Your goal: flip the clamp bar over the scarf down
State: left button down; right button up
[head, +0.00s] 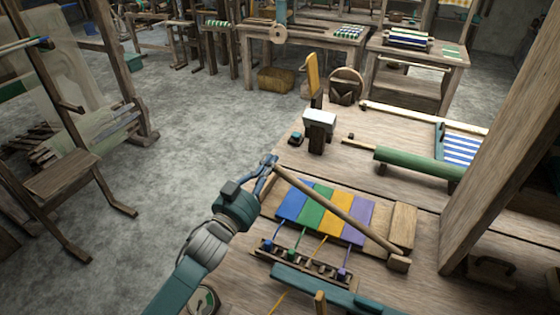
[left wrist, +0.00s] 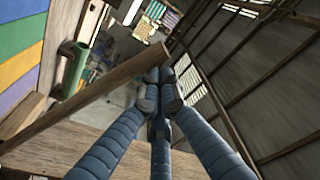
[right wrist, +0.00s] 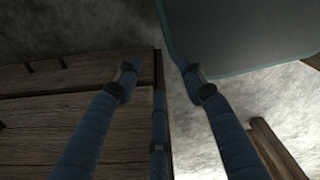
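The clamp bar (head: 335,210) is a long wooden bar running diagonally above the scarf (head: 313,207), which has blue, green, yellow and purple stripes. Its near right end meets a small wooden block (head: 398,263); its far left end looks raised. My left gripper (head: 268,163) is at that raised end. In the left wrist view, the fingers (left wrist: 160,80) close together around the tip of the bar (left wrist: 100,94), and the scarf (left wrist: 20,62) shows at the left edge. My right gripper (right wrist: 158,75) is open with nothing between its fingers, and is outside the head view.
A toothed wooden rack with coloured pegs (head: 300,262) lies in front of the scarf. A green roller (head: 415,163) and a white-topped post (head: 319,122) stand beyond it. A thick wooden upright (head: 505,145) blocks the right side.

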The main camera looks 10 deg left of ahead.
pick_arm(q)
jog(key=a+f+n+b, duration=0.3)
jog(key=f+b, duration=0.1)
jog(key=f, duration=0.5)
jog(key=shift+w+a, duration=0.35)
pick_arm(e)
notch_tip(320, 180, down, 6)
jog(key=shift+w+a, duration=0.2)
jog(key=shift+d, duration=0.2)
pick_arm(q)
notch_tip(320, 180, up, 5)
jog(key=p, duration=0.4)
jog(key=d+f+b+v, duration=0.1)
jog(key=b+v, duration=0.2)
jog(key=v, duration=0.6)
jog(key=shift+s+f, duration=0.2)
pick_arm(e)
jog(key=shift+s+d+r, duration=0.25)
jog(key=shift+s+r, duration=0.2)
jog(key=shift+r, duration=0.1)
pick_arm(q)
jog(key=shift+a, duration=0.15)
pick_arm(e)
jog(key=shift+a, duration=0.1)
